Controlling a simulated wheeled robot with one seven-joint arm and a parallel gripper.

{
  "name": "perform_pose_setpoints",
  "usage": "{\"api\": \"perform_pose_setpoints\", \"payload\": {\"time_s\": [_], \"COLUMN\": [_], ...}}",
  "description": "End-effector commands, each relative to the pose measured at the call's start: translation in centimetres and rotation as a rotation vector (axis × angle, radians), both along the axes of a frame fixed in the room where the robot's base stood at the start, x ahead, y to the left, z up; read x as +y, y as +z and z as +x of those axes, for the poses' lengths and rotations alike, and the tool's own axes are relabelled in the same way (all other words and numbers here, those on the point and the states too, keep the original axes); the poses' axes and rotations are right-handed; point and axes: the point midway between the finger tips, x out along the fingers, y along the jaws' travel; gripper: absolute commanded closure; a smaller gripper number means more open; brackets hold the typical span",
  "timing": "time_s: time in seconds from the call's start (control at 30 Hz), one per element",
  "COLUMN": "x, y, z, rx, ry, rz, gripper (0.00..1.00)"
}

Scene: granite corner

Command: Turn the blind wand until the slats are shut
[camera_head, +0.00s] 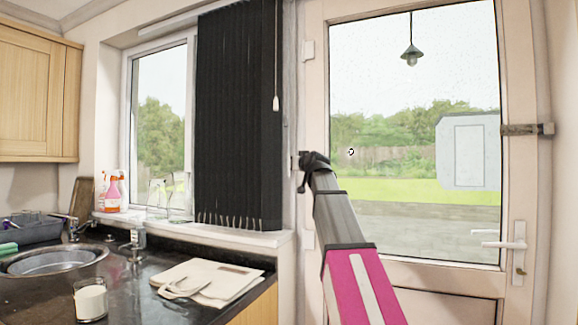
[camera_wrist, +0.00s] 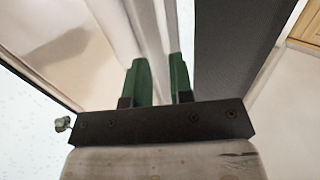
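The black blind (camera_head: 238,120) hangs as a bunched stack of vertical slats over the right part of the window. A thin wand or cord hangs at its right edge and ends in a pale end piece (camera_head: 276,103). My gripper (camera_head: 304,160) is lower and to the right of that end piece, by the door frame; its fingers are hard to make out there. In the wrist view my gripper (camera_wrist: 160,66) shows two green fingers standing apart, with pale upright strips behind them. The dark blind (camera_wrist: 238,45) is to their right. I cannot make out the wand there.
A glazed door (camera_head: 415,220) with a white handle (camera_head: 518,245) stands at the right. Below the blind are a sill (camera_head: 215,232) and a dark worktop with a sink (camera_head: 55,262), a folded cloth (camera_head: 215,280) and a white-filled glass (camera_head: 91,300). Spray bottles (camera_head: 113,192) stand at the left.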

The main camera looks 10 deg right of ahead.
Motion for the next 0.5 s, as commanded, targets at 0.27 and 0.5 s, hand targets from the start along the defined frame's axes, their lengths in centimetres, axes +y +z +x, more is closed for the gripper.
{"api": "perform_pose_setpoints", "payload": {"time_s": [0.27, 0.5], "x": [1.1, 1.7], "y": [0.1, 0.0], "z": [5.2, 8.1], "rx": [0.002, 0.002], "ry": [0.002, 0.001], "rz": [0.0, 0.0], "gripper": [0.79, 0.79]}}
